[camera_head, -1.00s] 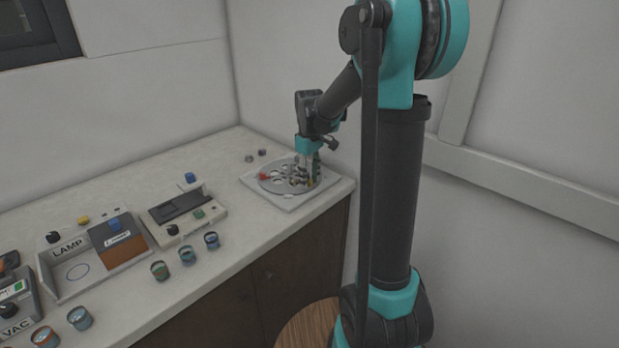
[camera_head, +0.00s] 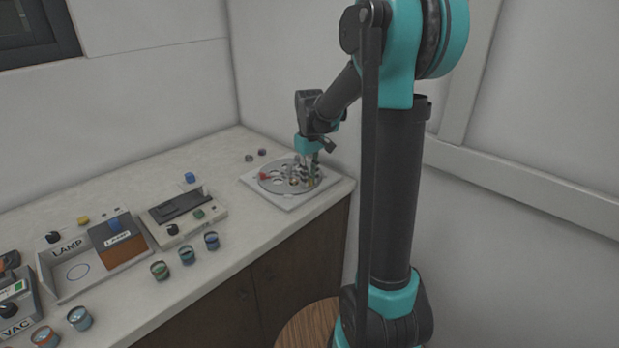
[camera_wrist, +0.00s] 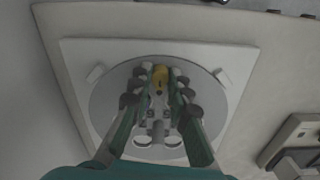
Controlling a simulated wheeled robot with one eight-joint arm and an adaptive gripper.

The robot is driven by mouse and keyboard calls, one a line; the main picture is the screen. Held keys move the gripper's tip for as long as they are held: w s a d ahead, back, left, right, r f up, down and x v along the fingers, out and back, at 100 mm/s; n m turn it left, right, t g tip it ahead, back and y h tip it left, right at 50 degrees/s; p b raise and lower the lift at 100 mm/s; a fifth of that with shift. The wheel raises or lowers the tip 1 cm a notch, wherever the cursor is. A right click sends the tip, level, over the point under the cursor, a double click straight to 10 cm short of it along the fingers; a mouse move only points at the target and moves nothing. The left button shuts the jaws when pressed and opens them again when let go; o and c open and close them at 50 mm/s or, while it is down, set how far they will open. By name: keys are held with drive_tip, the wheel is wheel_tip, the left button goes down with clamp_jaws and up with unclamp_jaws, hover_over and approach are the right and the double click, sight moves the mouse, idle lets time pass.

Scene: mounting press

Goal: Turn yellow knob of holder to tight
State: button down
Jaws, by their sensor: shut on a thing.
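The holder is a round grey disc (camera_wrist: 107,98) with holes on a white square plate (camera_wrist: 222,62), at the counter's back right corner in the head view (camera_head: 246,180). The yellow knob (camera_wrist: 160,74) shows at the far end of the disc in the wrist view, between my fingertips. My gripper (camera_wrist: 156,78) is shut on the yellow knob from above, one finger on each side. In the head view my gripper (camera_head: 310,174) stands over the right part of the disc. The fingers hide the knob's sides, and I cannot read a tight mark.
A red part (camera_head: 264,176) sits on the disc's left side. Two small dark pieces (camera_head: 255,156) lie behind the plate. A grey device (camera_head: 186,214), several cups (camera_head: 187,254) and a lamp box (camera_head: 97,256) stand to the left. Counter between device and plate is clear.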

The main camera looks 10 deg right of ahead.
sight(310, 180)
idle(0.3)
drive_tip(key=c, duration=1.4)
unclamp_jaws()
drive_tip(key=shift+c, duration=0.2)
wheel_tip(310, 180, up, 12)
drive_tip(key=s+d+f+m+t, duration=0.2)
drive_tip(key=s+f, duration=0.7)
drive_tip(key=s, duration=0.2)
drive_tip(key=s+d+f+m+t, duration=0.2)
drive_tip(key=s+f+m, duration=0.1)
drive_tip(key=s+f, duration=0.7)
drive_tip(key=shift+s+f, duration=0.3)
drive_tip(key=shift+s, duration=0.5)
